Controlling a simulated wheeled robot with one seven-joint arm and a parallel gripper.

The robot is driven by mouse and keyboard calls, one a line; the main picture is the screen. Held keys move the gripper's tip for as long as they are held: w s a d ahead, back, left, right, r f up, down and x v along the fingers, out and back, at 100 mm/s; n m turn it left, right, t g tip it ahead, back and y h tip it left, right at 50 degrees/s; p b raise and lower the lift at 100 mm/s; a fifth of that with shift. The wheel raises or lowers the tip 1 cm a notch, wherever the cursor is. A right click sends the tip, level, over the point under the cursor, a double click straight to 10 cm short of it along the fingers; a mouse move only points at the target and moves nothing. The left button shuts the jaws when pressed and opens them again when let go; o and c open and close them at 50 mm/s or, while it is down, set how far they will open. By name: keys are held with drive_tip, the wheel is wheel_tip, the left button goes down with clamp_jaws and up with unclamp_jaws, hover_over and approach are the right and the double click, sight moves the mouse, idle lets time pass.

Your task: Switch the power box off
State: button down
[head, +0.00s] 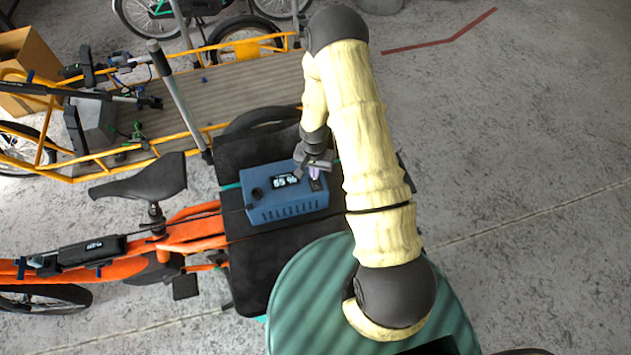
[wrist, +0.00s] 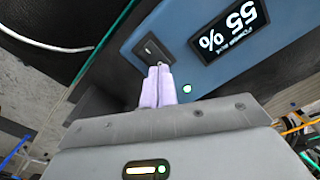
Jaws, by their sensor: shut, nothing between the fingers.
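The blue power box (head: 287,206) lies on the black rear deck of the orange cargo bike. Its display reads 55 % in the head view and in the wrist view (wrist: 230,30). A dark rocker switch (wrist: 152,49) sits on the box top beside the display, and a small green light (wrist: 187,88) glows near it. My gripper (head: 315,173) is over the right end of the box. In the wrist view its pale lilac fingers (wrist: 158,70) are shut together and empty, with the tips at the near edge of the switch. I cannot tell whether they touch it.
The black deck (head: 262,252) has bare room around the box. The orange bike's saddle (head: 140,177) stands to the left. A yellow cargo bike with a slatted bed (head: 225,85) is behind. Open concrete floor (head: 520,150) lies to the right.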

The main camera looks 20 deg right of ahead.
drive_tip(key=shift+f+b, duration=0.7)
drive_tip(key=shift+f, duration=0.2)
idle(0.6)
drive_tip(key=shift+r+p, duration=2.5)
drive_tip(key=shift+r, duration=1.05)
drive_tip(key=s+r+n+t, duration=0.2)
drive_tip(key=s+r+n, duration=0.15)
drive_tip(key=r, duration=1.55)
drive_tip(key=s+r+n, duration=0.2)
drive_tip(key=s+r, duration=0.8)
drive_tip(key=s, duration=0.1)
drive_tip(key=shift+t, duration=0.3)
